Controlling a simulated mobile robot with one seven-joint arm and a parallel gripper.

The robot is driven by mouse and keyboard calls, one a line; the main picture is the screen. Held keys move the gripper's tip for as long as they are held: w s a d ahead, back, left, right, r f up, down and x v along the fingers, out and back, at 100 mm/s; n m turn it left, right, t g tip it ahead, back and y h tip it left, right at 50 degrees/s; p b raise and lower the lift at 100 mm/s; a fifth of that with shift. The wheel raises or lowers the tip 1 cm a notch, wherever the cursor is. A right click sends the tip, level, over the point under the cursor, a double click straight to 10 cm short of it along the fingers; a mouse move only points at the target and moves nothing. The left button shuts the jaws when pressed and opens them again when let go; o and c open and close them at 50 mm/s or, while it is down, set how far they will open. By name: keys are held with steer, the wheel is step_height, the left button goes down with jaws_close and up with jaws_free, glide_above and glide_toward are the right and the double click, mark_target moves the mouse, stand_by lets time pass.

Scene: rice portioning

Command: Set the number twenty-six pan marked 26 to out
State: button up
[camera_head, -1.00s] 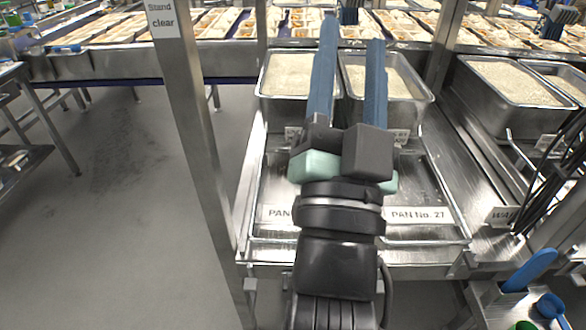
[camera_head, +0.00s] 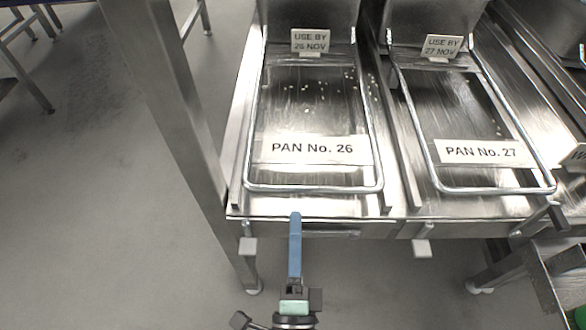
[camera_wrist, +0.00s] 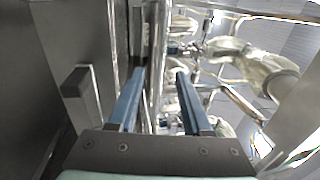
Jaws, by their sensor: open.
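The number 26 pan (camera_head: 310,15) is a steel pan at the top of the head view, cut off by the picture's edge. A card reading USE BY 26 NOV (camera_head: 310,42) is at its front. A bright wire loop (camera_head: 315,188) runs forward from it, around a steel surface with a PAN No. 26 label (camera_head: 312,149). My gripper (camera_head: 295,216) is at the counter's front edge, below the loop in the picture and apart from it. Its blue fingers overlap in the head view. In the wrist view (camera_wrist: 159,72) they stand apart, with no held object visible.
The number 27 pan (camera_head: 435,15) and its wire loop (camera_head: 495,190) stand to the right. A steel post (camera_head: 170,110) rises close on the left. Grey tabs hang below the front edge, at left (camera_head: 248,247) and right (camera_head: 422,248). Open floor lies left.

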steer(key=w, duration=0.3)
steer(key=w+r, duration=0.1)
steer(key=w, duration=0.3)
steer(key=w+r+b, duration=0.1)
steer(key=w, duration=0.2)
steer(key=shift+w, duration=0.25)
steer(key=shift+r, duration=0.1)
jaws_close()
steer(key=shift+r, duration=0.1)
